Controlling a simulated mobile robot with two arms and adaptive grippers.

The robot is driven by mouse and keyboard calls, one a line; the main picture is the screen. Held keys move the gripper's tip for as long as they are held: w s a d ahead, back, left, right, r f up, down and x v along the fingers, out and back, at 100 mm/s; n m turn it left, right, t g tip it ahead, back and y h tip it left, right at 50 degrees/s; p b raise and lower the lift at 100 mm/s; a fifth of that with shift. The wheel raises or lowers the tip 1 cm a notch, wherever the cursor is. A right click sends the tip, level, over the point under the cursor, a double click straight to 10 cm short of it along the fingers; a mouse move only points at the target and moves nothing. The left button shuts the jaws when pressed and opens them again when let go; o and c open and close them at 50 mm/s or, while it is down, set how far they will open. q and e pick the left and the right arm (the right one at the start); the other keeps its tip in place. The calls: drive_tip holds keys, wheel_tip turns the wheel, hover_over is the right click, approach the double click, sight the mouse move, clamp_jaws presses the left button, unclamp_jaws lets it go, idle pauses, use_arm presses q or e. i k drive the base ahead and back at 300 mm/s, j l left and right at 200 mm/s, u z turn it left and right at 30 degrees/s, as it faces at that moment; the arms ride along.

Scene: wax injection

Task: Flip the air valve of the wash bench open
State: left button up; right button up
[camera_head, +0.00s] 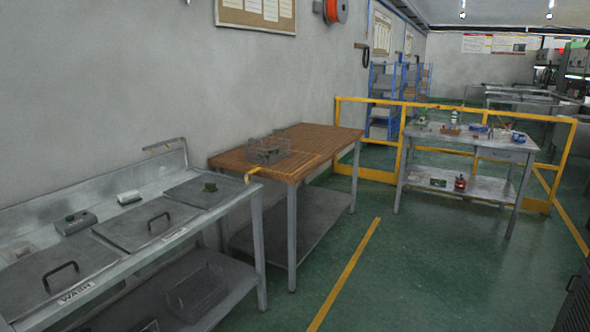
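The wash bench (188,233), a steel bench with a "WASH" label (75,292) on its front edge, runs along the wall at the left. Its top has several grey lids, including one with a black handle (61,277) and another with a black handle (158,221). A small yellow bent part (252,174) sits at the bench's right end, beside the wooden table; I cannot tell whether it is the air valve or how its lever stands. A thin pipe (164,146) runs above the backsplash. Neither of my grippers is in view.
A wooden-topped table (318,139) with a wire basket (269,150) stands just right of the bench. A yellow rail (480,107) and a grey worktable (468,140) with small items stand farther back. Green floor (420,270) in front is clear.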

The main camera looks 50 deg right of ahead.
sight(257, 168)
drive_tip(key=i+l+z, duration=1.05)
drive_tip(key=i+l, duration=0.15)
drive_tip(key=i, duration=0.15)
drive_tip(key=i+l, duration=0.15)
drive_tip(key=i, duration=0.15)
drive_tip(key=i+j+u, duration=0.2)
drive_tip(key=i, duration=0.2)
drive_tip(key=i+j+u, duration=0.25)
drive_tip(key=i, duration=0.2)
drive_tip(key=l, duration=0.1)
